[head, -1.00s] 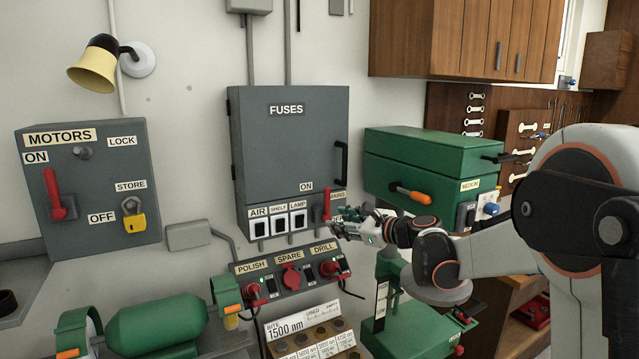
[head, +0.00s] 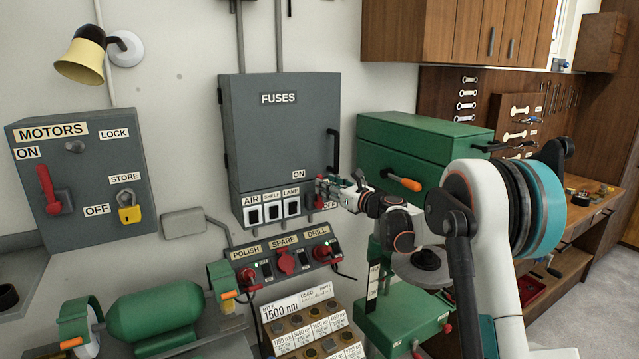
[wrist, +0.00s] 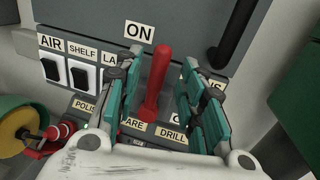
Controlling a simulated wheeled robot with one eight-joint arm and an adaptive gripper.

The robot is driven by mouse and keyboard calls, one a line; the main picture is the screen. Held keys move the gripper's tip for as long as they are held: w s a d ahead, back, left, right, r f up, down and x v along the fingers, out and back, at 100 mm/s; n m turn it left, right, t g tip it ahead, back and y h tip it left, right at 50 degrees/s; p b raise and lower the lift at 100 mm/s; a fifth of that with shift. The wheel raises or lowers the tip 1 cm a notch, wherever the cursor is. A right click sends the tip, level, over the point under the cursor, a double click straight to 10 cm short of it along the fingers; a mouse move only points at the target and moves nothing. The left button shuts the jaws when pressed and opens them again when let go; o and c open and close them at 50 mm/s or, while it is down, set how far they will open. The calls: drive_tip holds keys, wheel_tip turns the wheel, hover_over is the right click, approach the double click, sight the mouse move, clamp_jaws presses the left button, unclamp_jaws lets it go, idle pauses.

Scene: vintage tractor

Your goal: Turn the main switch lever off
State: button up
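The red main switch lever (head: 319,194) is on the lower right of the fuse box (head: 280,130), mostly hidden by my gripper (head: 333,190) in the head view. In the wrist view the lever (wrist: 157,82) points up toward the ON label (wrist: 139,32). The OFF label (head: 330,205) is lower down, partly covered. My gripper (wrist: 162,76) is open, with its green-padded fingers on either side of the lever. I see no clear contact between the fingers and the lever.
Left of the lever are several white-framed switches (head: 272,212). A socket panel (head: 285,262) with red plugs sits below. The green toolbox (head: 420,150) is close on the right. A separate MOTORS box (head: 80,175) at far left has its own red lever (head: 48,188).

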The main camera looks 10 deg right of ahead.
sight(319, 201)
drive_tip(key=shift+x, duration=2.4)
clamp_jaws()
